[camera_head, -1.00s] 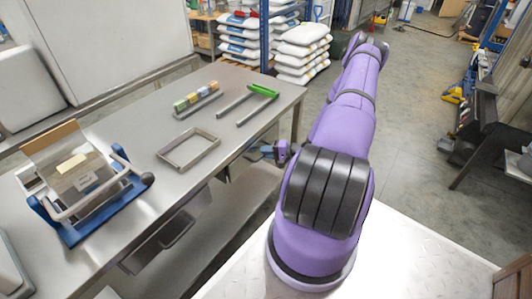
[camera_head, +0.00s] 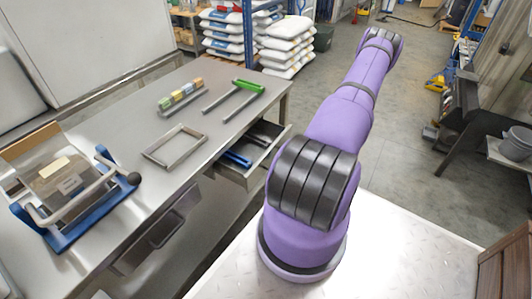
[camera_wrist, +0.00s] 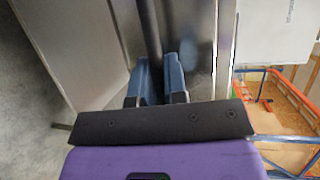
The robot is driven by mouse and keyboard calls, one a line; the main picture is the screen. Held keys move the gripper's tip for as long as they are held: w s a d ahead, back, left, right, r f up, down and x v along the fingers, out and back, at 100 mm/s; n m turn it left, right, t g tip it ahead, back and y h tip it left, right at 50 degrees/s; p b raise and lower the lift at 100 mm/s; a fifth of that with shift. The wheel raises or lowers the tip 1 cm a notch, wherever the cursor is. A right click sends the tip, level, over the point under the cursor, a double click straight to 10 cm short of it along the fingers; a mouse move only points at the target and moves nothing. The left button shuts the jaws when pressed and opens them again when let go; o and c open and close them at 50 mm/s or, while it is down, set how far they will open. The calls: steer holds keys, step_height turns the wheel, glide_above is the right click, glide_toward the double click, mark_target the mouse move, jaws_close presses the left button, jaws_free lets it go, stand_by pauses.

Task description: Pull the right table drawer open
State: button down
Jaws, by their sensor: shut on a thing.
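The right table drawer (camera_head: 267,158) is pulled out from under the steel table (camera_head: 115,118) in the head view. Its inside shows, with blue and dark items (camera_head: 238,158) lying in it. In the head view my gripper is hidden behind my purple arm. In the wrist view my gripper (camera_wrist: 160,85) shows two blue fingers close together at a grey metal front (camera_wrist: 199,45).
A second drawer (camera_head: 160,235) sits shut under the table at left. On the table are a metal frame (camera_head: 174,146), a row of coloured blocks (camera_head: 180,94), a green-handled tool (camera_head: 248,85) and a blue-framed device (camera_head: 65,195).

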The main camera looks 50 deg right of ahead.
steer(key=s, duration=1.1)
steer(key=shift+s+d, duration=0.15)
steer(key=shift+d, duration=0.3)
steer(key=c, duration=1.2)
jaws_free()
steer(key=v, duration=1.1)
